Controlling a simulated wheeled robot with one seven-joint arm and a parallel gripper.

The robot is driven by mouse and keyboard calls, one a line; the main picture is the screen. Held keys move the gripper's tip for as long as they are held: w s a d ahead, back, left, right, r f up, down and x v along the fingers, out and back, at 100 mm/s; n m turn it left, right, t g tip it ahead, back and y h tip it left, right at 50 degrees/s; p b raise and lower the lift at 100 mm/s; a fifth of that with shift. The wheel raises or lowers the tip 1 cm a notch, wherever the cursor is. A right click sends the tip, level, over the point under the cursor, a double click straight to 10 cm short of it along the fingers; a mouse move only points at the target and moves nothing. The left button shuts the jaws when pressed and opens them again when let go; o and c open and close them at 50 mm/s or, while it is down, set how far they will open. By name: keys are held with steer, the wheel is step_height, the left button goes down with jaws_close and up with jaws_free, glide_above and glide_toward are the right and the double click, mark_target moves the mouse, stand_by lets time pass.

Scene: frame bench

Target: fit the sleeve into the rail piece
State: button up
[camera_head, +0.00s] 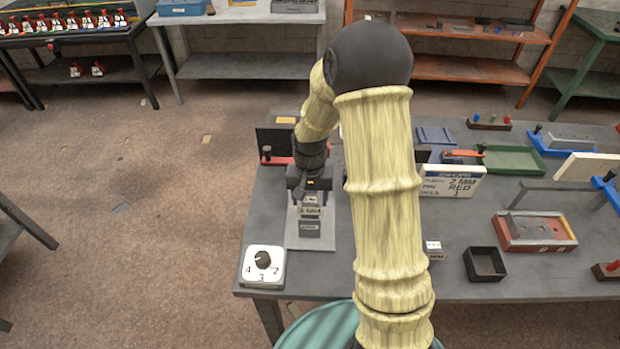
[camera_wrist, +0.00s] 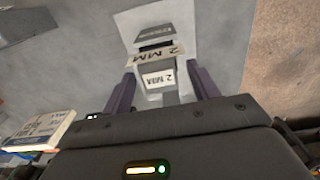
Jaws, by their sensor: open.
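My gripper (camera_head: 309,194) is low over the left end of the bench, above a pale grey plate (camera_head: 292,238). In the wrist view its two dark fingers (camera_wrist: 163,80) are apart, with a grey block (camera_wrist: 160,88) labelled "2 MM" between them. I cannot tell whether they touch it. Beyond it are a strip (camera_wrist: 156,55) also marked "2 MM" and a darker grey block (camera_wrist: 154,34), all over the plate. I cannot tell for sure which of these is the sleeve and which the rail piece. The gripper partly hides them in the head view.
A white dial box (camera_head: 263,265) stands at the bench's front left corner. A sign card (camera_head: 452,183) reads "2 MM" and "RED". To the right are an empty black bin (camera_head: 484,265), a red tray (camera_head: 512,243) with grey parts and a green tray (camera_head: 515,160).

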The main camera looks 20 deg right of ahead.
step_height(320, 180, up, 10)
steer(key=b, duration=0.1)
stand_by(0.6)
steer(key=s+n+t, duration=0.2)
steer(key=s+n, duration=0.1)
steer(key=s, duration=1.1)
steer(key=shift+s+f+n+t, duration=0.15)
steer(key=shift+s+n+t, duration=0.1)
steer(key=shift+n+t, duration=0.05)
